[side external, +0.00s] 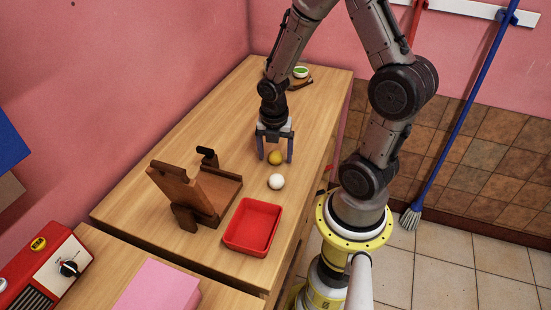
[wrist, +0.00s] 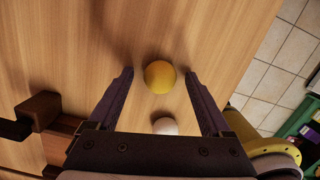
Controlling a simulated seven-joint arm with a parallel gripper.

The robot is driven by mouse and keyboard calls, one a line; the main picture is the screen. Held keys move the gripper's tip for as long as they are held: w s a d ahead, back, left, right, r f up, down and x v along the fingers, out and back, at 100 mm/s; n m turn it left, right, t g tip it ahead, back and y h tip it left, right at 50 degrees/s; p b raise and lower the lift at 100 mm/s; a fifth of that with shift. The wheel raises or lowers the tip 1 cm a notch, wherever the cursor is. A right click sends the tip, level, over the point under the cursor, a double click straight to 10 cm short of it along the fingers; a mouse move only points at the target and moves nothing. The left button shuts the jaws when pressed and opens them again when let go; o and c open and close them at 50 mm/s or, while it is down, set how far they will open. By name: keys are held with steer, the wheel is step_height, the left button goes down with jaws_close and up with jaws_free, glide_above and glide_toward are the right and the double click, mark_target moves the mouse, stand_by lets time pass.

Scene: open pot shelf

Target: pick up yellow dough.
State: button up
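The yellow dough (side external: 275,158) is a small ball on the wooden table. My gripper (side external: 275,158) is open above the table around the dough's position, its fingers pointing down. In the wrist view the yellow dough (wrist: 160,76) shows between the two open fingertips of my gripper (wrist: 158,74), with clear space on both sides. No contact shows. A white dough ball (side external: 276,181) lies close by, and in the wrist view the white ball (wrist: 164,126) is nearer the gripper body.
A red tray (side external: 238,228) and a wooden press (side external: 185,192) stand on the table (side external: 225,122) nearby. A board with a green-topped bowl (side external: 301,72) is at the far end. A pink block (side external: 158,288) and a red appliance (side external: 42,268) are at the front.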

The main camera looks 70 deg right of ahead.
jaws_close()
steer(key=shift+r, duration=0.1)
